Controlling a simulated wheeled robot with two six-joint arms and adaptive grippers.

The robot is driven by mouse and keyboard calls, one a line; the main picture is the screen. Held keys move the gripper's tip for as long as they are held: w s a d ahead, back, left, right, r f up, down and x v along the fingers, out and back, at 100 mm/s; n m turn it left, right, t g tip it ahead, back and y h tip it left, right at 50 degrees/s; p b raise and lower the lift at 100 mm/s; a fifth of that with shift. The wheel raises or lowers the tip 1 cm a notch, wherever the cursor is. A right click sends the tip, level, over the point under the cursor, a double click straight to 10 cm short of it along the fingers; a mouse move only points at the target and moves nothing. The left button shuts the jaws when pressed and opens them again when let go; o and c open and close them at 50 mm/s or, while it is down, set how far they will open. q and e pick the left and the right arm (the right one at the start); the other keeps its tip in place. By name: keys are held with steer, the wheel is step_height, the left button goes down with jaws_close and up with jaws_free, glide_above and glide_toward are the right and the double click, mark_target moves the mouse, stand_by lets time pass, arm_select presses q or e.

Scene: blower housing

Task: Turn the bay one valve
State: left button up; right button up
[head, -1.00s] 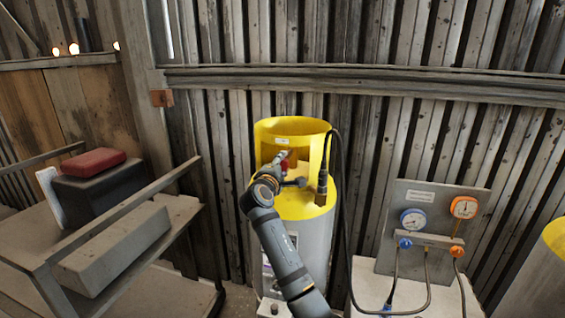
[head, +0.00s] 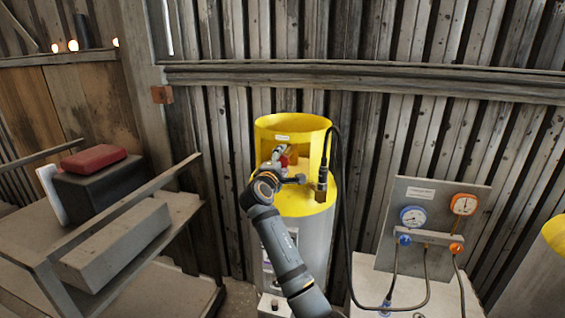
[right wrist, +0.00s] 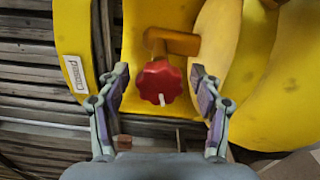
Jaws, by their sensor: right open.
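The valve (right wrist: 160,82) is a red lobed handwheel with a white mark, on a brass-coloured stem inside the yellow collar of a gas cylinder (head: 310,225). In the head view the red valve (head: 284,161) shows small behind my gripper. My right gripper (head: 283,170) is at the collar opening. In the right wrist view its two fingers (right wrist: 160,96) are spread wide, one on each side of the handwheel, with clear gaps and no contact visible. My left gripper is not in view.
A hose (head: 345,260) runs from the cylinder's fitting (head: 322,183) down past a gauge panel (head: 433,215) at right. Another yellow-topped cylinder (head: 552,235) stands at the right edge. A shelf rack (head: 130,215) with a dark box and red case is at left.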

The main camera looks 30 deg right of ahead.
steer(key=v, duration=0.7)
steer(key=shift+a, duration=0.15)
steer(key=shift+f, duration=0.1)
steer(key=shift+s, duration=0.1)
